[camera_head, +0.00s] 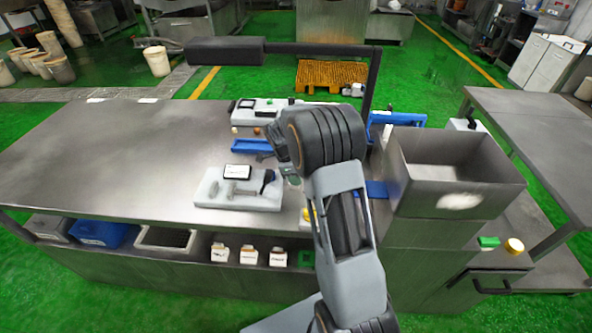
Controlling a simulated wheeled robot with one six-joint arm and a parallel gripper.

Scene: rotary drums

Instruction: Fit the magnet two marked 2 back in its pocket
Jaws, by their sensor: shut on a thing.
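My gripper (287,168) is at the end of my arm, over the right half of the steel counter, just right of a white block. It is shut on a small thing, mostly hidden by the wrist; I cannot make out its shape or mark. The white block (212,199) lies on the counter with a small dark-framed screen (237,172), a grey rounded part and a dark upright part (268,178) on it. I cannot make out a magnet marked 2 or its pocket at this size.
A blue tray (250,146) and a second white device (262,107) lie behind the block. A steel bin (453,188) stands to the right. A dark overhead bar (225,51) spans the back. The counter's left half (110,150) is clear.

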